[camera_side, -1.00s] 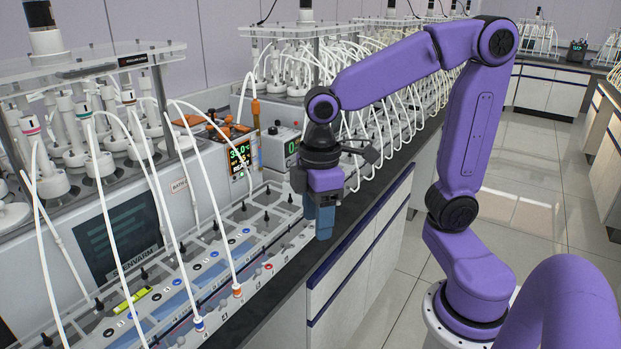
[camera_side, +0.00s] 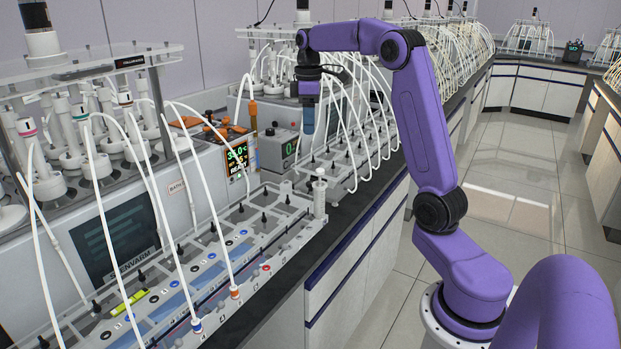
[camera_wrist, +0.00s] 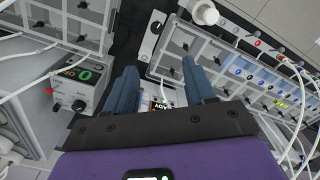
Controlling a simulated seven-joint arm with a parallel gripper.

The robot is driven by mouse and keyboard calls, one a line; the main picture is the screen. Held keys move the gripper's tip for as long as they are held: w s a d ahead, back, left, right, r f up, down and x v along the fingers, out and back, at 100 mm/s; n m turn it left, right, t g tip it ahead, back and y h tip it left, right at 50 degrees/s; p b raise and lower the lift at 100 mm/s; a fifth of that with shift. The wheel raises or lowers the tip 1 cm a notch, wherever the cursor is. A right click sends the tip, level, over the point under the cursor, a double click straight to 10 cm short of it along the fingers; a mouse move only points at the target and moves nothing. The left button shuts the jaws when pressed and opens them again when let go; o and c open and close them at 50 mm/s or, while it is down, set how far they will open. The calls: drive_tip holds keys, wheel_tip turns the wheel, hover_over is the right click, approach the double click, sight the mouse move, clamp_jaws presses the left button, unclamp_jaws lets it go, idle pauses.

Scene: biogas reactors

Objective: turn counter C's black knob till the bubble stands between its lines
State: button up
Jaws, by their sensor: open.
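My gripper (camera_side: 307,122) is raised in front of the tube rack, close to the grey box with a green 0. Its two blue fingers are apart in the wrist view (camera_wrist: 157,72), with nothing held between them. A long pale counter (camera_side: 215,255) with small black knobs along it lies in the foreground. A yellow-green bubble vial (camera_side: 130,303) is set in it; it also shows in the wrist view (camera_wrist: 280,103). The bubble and its lines are too small to read.
The grey box (camera_side: 278,150) has a dark knob (camera_wrist: 79,106) in the wrist view. A lit display (camera_side: 238,160) stands beside it. A white cylinder (camera_side: 319,197) stands upright at the counter's end. White hoses arch over the counters. The dark bench edge (camera_side: 345,240) is clear.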

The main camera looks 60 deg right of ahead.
approach(310, 183)
wheel_tip(310, 183, down, 8)
drive_tip(key=shift+d+f, duration=0.1)
drive_tip(key=shift+f, duration=0.05)
idle(0.5)
clamp_jaws()
drive_tip(key=shift+m, duration=1.2)
unclamp_jaws()
